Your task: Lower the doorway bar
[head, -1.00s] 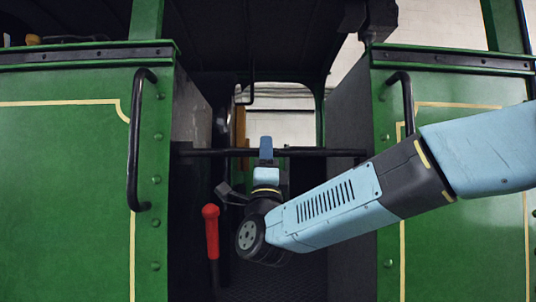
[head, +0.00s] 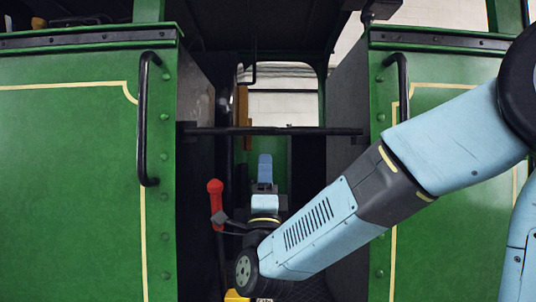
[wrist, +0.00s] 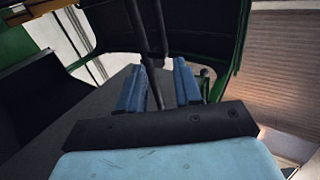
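The doorway bar (head: 310,131) is a thin black rail lying level across the doorway between the two green side panels, in the head view. My gripper (head: 265,168) is in the doorway, with its blue fingertips showing a little below the middle of the bar in the picture. In the wrist view, the two blue fingers (wrist: 159,86) stand apart, so my gripper is open. A dark rod runs down the picture into the gap between them. I cannot tell if this is the doorway bar, or whether a finger touches it.
A red-handled lever (head: 215,203) stands just left of my wrist. Black vertical grab handles (head: 146,120) are on the green panels (head: 75,200) either side of the narrow doorway. Something yellow (head: 236,296) shows low at the bottom edge.

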